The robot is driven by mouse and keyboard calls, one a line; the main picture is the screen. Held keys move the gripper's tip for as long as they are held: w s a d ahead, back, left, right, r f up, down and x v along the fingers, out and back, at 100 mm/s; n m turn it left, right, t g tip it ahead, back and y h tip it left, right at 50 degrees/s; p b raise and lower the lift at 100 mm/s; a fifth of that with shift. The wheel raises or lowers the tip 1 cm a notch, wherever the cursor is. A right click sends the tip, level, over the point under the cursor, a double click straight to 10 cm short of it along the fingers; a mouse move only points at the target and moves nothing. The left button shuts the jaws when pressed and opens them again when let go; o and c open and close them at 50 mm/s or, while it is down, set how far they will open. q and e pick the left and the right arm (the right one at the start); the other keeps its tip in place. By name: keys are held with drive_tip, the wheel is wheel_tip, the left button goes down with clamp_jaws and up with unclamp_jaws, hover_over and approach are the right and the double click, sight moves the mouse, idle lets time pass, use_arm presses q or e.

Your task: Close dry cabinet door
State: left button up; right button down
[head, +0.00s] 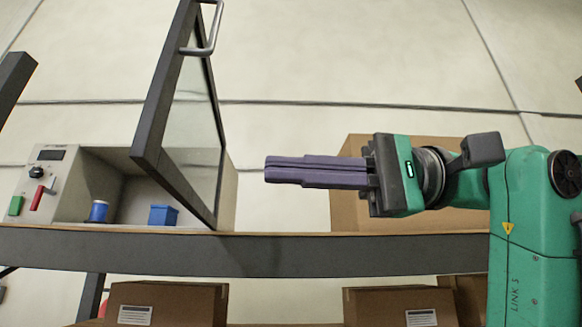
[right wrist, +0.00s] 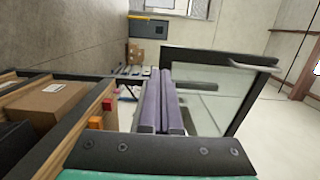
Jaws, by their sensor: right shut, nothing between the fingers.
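The dry cabinet (head: 229,190) stands on a shelf at the left of the head view, with a control panel on its left side. Its dark-framed glass door (head: 195,125) stands wide open, swung outward on the right side of the opening. A metal handle (head: 212,32) is on the door's free edge. My right gripper (head: 268,170) is shut and empty, pointing left, to the right of the door with a gap in the head view. In the right wrist view the fingers (right wrist: 160,125) overlap the near side of the door (right wrist: 215,95); contact cannot be told. My left gripper is not in view.
Inside the cabinet are a blue spool (head: 98,211) and a blue bin (head: 163,215). A cardboard box (head: 345,195) stands on the shelf behind my right gripper. The shelf's dark front beam (head: 300,255) runs below, with more boxes (head: 165,303) underneath.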

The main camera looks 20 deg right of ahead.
sight(147, 159)
drive_tip(key=a+p, duration=0.1)
drive_tip(key=a, duration=0.2)
drive_tip(key=w+a+p, duration=0.1)
drive_tip(key=a, duration=0.2)
drive_tip(key=a+p, duration=0.1)
drive_tip(key=a, duration=0.3)
drive_tip(key=shift+w+r, duration=0.2)
drive_tip(key=shift+w+a+f, duration=0.1)
drive_tip(key=shift+w+a, duration=0.1)
drive_tip(key=shift+a, duration=0.05)
drive_tip(key=shift+s+d, duration=0.1)
drive_tip(key=shift+s, duration=0.1)
